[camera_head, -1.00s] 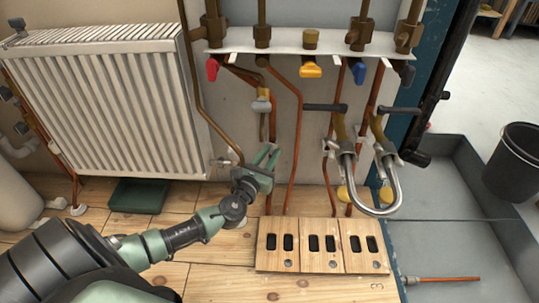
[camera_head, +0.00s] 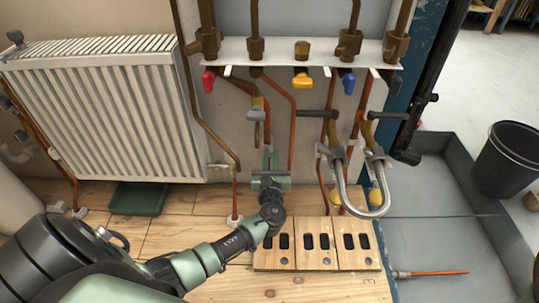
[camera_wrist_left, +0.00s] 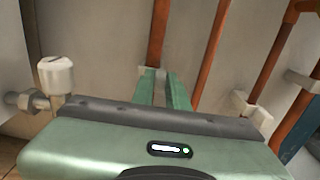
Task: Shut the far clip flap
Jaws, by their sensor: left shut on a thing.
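My left gripper (camera_head: 270,158) reaches up to the wall, at a copper pipe below the grey-handled valve. In the left wrist view its two green fingers (camera_wrist_left: 161,82) are close together at the foot of this pipe, on a small pale clip piece (camera_wrist_left: 151,73). The fingers hide most of that clip, so I cannot tell how its flap stands. Another pale clip (camera_wrist_left: 250,108) shows on the pipe to the right. My right gripper is in neither view.
A white radiator (camera_head: 100,110) stands left of the gripper. Coloured valves hang above, with a yellow handle (camera_head: 302,80) nearby. A U-shaped silver pipe (camera_head: 365,209) is to the right. A wooden board with slots (camera_head: 317,258) lies below. A black bucket (camera_head: 510,160) is far right.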

